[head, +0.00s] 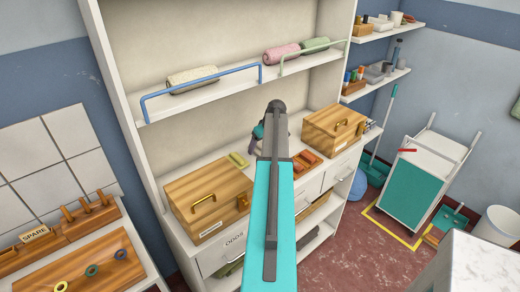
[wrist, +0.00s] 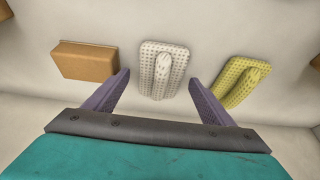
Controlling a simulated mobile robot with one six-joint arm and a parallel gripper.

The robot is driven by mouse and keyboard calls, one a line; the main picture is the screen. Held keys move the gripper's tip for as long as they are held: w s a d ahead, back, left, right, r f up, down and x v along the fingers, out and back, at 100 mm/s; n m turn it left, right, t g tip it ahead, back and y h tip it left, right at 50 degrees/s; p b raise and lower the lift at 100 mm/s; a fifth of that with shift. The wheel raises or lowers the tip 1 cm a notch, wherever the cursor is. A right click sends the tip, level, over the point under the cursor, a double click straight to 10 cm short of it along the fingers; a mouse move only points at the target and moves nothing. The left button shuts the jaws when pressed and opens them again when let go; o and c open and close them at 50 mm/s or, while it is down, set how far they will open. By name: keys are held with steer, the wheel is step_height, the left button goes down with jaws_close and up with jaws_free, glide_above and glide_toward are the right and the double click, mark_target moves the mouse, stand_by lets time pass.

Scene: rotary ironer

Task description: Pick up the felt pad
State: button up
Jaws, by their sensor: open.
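In the wrist view, a white dimpled pad (wrist: 153,84) with a raised grip along its middle lies on a pale surface. A similar yellow-green pad (wrist: 238,84) lies to its right, and a plain tan block (wrist: 88,62) to its left. I cannot tell from looks alone which one is felt; the white pad is the one in line with my gripper. My gripper (wrist: 160,77) is open and empty, its purple fingers to either side of the white pad's near end. Contact cannot be told. In the head view, my arm mostly hides the white pad; the yellow-green pad (head: 238,160) shows.
The shelf counter holds a large wooden box (head: 207,195) at left, another wooden box (head: 335,130) at right, and reddish-brown blocks (head: 305,160) between. Above is a shelf with a blue rail (head: 200,80) and rolled cloths (head: 281,54). A white cart (head: 425,175) stands at right.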

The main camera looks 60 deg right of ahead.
stand_by(0.3)
steer(key=c, duration=1.2)
steer(key=shift+o, duration=0.2)
steer(key=shift+s+r, duration=0.1)
steer(key=shift+s+r+b, duration=0.1)
steer(key=shift+r+b, duration=0.3)
steer(key=shift+b, duration=0.3)
step_height(320, 180, up, 6)
steer(key=shift+f+b, duration=0.25)
steer(key=shift+b, duration=0.85)
steer(key=shift+s+a+r, duration=0.1)
steer(key=shift+s+r, duration=0.05)
steer(key=shift+r, duration=0.1)
steer(key=s+a+b, duration=0.1)
steer(key=s+a, duration=0.1)
steer(key=s, duration=0.4)
steer(key=s+a+b, duration=0.2)
steer(key=s, duration=0.4)
steer(key=s+a+b, duration=0.2)
steer(key=s, duration=0.4)
steer(key=shift+s, duration=0.15)
